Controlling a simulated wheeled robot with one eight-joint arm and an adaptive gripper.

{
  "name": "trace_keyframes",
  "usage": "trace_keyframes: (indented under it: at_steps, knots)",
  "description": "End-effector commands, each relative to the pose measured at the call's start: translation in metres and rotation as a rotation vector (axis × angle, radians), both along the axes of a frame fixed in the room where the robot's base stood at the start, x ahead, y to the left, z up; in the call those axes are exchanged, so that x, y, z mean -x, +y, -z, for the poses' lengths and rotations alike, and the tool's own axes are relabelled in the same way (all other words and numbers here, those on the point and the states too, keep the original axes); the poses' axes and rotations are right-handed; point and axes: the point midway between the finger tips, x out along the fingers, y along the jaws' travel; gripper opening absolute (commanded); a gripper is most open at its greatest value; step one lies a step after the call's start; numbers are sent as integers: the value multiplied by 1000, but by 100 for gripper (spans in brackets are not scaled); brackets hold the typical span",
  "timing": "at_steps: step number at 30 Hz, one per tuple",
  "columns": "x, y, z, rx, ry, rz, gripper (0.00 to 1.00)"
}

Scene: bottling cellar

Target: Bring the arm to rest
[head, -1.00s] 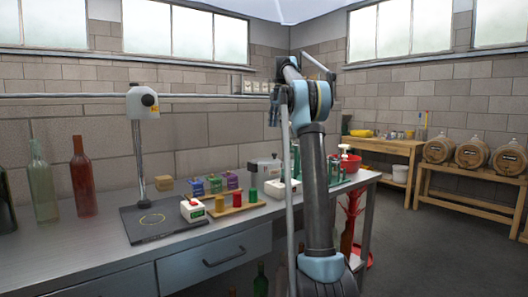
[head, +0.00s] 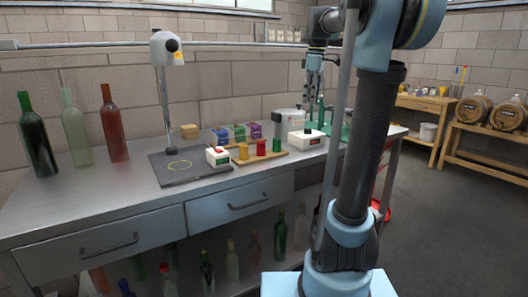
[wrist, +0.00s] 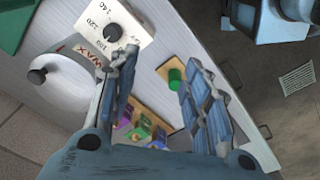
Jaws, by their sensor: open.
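My gripper (head: 314,76) hangs at the end of my bent arm above the right part of the steel bench (head: 120,192). In the wrist view my gripper (wrist: 160,62) has its two blue-grey fingers spread apart, with nothing held between them. Below the fingers are a white dial box (wrist: 104,28), a round pot lid with a black knob (wrist: 62,84), and a green cylinder (wrist: 175,78) on a wooden strip. The fingers look clear of these things. In the head view my arm hides part of the bench's right end.
More bottles stand below. Barrels (head: 508,115) stand on a bench at the right. The floor (head: 450,220) there is clear.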

Motion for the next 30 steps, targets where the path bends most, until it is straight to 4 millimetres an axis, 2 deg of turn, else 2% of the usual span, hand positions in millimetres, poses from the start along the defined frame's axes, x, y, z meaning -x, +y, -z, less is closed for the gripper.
trace_keyframes:
  at_steps: [1, 8, 14, 23, 30]
  knots:
    - [16, 0, 10, 1, -4, 43, 44]
    - [77, -1, 58, -3, -20, 265, 44]
    - [131, -2, 107, -9, -35, 457, 44]
    - [207, -4, 193, -32, -61, 743, 44]
    - [263, -7, 270, -56, -81, 967, 44]
